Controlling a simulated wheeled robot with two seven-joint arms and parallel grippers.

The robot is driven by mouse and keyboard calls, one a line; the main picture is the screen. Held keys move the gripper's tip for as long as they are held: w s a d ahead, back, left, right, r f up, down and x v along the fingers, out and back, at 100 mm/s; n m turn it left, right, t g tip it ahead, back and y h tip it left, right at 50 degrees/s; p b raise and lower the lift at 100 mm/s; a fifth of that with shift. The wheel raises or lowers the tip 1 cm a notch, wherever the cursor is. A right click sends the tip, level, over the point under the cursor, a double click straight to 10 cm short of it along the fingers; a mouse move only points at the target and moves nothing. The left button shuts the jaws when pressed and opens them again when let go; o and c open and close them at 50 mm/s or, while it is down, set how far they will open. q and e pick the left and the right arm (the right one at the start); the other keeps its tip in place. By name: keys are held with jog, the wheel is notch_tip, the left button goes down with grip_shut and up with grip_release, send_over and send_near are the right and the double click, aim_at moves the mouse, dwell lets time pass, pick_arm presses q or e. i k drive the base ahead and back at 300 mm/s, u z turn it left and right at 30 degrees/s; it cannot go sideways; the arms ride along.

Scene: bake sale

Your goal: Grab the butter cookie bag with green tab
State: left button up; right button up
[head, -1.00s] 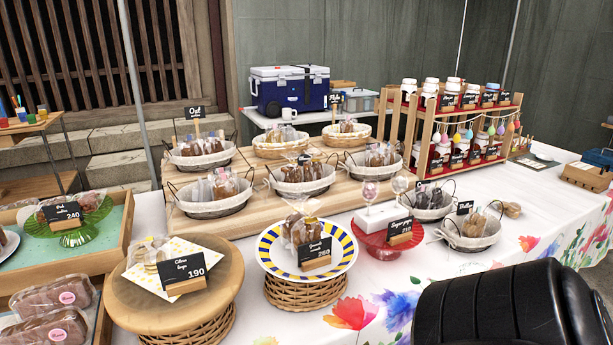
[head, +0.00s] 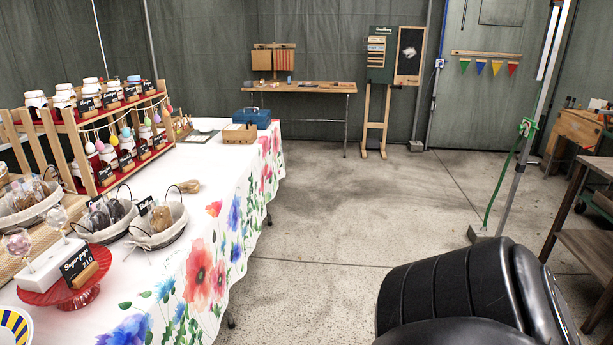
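A lined wire-handled basket (head: 176,236) stands near the right end of the flowered table. It holds small clear bags of tan cookies (head: 160,219) and has a small black sign at its back, too small to read for sure. A second basket (head: 108,232) with darker bags stands just left of it. A third basket (head: 38,212) is cut off at the left edge. I cannot make out a green tab on any bag. Neither of my grippers shows.
A jar rack (head: 90,187) with hanging coloured eggs stands behind the baskets. A red stand (head: 83,294) with lollipops is in front. A wooden box (head: 239,133) and blue case (head: 256,117) sit at the table's far end. Open concrete floor (head: 330,220) lies right of the table.

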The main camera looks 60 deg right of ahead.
aim_at(190, 186)
jog(key=z, duration=2.25)
jog(key=i, duration=3.3)
jog(key=u, duration=1.85)
